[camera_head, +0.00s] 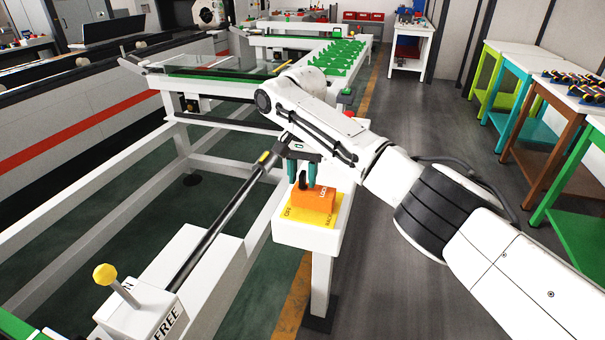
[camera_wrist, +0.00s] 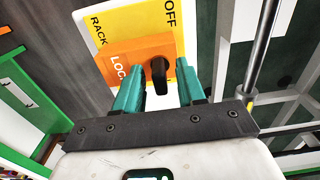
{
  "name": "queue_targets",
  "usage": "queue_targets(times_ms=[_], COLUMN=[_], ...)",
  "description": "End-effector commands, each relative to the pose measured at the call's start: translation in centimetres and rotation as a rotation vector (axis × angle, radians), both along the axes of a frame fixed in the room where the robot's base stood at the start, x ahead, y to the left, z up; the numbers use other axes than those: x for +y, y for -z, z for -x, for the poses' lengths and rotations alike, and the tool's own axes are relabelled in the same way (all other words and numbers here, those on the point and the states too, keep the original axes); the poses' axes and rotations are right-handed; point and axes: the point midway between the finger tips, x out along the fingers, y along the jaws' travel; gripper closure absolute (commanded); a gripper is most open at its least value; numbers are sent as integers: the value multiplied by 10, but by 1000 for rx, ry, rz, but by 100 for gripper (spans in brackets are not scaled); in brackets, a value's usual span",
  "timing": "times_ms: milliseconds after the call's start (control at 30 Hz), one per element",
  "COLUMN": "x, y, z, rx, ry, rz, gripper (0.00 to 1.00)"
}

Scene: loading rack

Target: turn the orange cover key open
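The orange cover (camera_head: 318,200), marked LOCK, sits on a yellow plate (camera_head: 294,215) on top of a white box (camera_head: 306,239). The plate carries the words OFF and RACK. In the wrist view, the black key (camera_wrist: 159,76) stands out of the orange cover (camera_wrist: 118,60), on the yellow plate (camera_wrist: 136,20). My gripper (camera_head: 303,176) is at the cover with its two teal fingers apart. In the wrist view my gripper (camera_wrist: 160,88) has one finger on each side of the key, with gaps visible. The fingers partly hide the key in the head view.
A white block marked FREE with a yellow-knobbed lever (camera_head: 105,273) stands at lower left. A dark rod (camera_head: 220,222) runs diagonally from it towards the white box. White frame beams lie left; coloured tables (camera_head: 520,95) stand right, with open floor between.

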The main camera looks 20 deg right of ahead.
Motion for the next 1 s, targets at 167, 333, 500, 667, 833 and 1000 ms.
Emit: queue_targets(times_ms=[167, 333, 500, 667, 833, 1000], x=[0, 0, 0, 0, 0, 1], y=[0, 0, 0, 0, -1, -2], z=[0, 0, 0, 0, 0, 0], rx=[0, 0, 0, 0, 2, 3], ry=[0, 0, 0, -1, -20, -82], rz=[0, 0, 0, 0, -1, -2], gripper=[71, 87, 100, 100, 100, 100])
